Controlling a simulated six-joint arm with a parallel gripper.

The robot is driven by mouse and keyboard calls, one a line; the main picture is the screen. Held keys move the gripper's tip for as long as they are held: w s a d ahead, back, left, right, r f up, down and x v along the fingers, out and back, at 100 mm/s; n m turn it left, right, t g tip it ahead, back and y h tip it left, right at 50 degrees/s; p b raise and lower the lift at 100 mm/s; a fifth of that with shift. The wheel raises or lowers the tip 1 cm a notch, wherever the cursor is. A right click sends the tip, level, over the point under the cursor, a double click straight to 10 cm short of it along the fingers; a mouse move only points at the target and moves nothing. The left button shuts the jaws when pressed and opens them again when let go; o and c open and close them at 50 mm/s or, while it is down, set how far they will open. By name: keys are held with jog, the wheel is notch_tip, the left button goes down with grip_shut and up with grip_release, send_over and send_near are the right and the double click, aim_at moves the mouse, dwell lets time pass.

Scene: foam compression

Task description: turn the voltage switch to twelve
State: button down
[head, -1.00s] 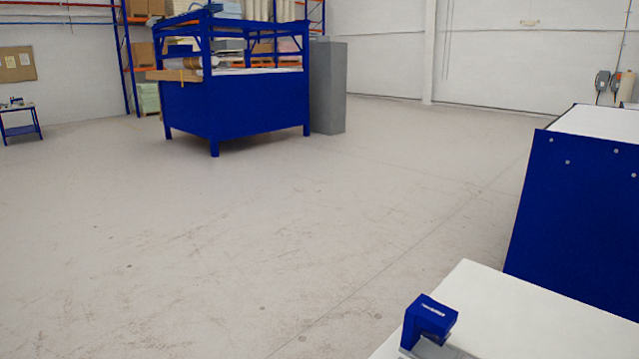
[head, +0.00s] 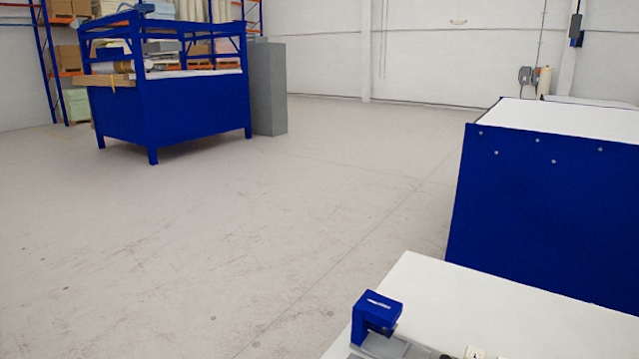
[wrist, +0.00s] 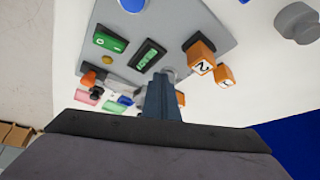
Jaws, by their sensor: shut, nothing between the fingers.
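In the wrist view a grey control panel (wrist: 205,30) lies tilted across the upper middle. It carries a green button (wrist: 110,40), a small dark display with green digits (wrist: 149,57) and several small coloured parts. My gripper (wrist: 160,80) reaches up from the bottom with its fingers shut and empty, just below the display and in front of part of the panel. A small round grey part shows beside the fingertips; I cannot tell whether they touch it. I cannot make out which part is the voltage switch. The head view does not show my gripper.
Two orange numbered blocks (wrist: 200,57) (wrist: 224,76) stand right of the fingers. A grey round object (wrist: 297,22) is at the upper right. In the head view a blue device (head: 378,312) stands on a white table (head: 450,280), near a large blue cabinet (head: 550,200). The floor (head: 220,220) is clear.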

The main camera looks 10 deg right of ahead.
notch_tip(320, 180, up, 3)
jog(key=shift+r+p, duration=0.2)
jog(key=shift+p, duration=0.7)
jog(key=shift+w, duration=0.1)
jog(key=p, duration=0.1)
jog(key=w+p, duration=0.2)
jog(key=shift+w+d+r+p, duration=0.1)
jog(key=shift+d+r+p, duration=0.2)
jog(key=shift+d+r, duration=0.1)
jog(key=shift+f, duration=0.1)
notch_tip(320, 180, down, 7)
jog(key=b, duration=0.5)
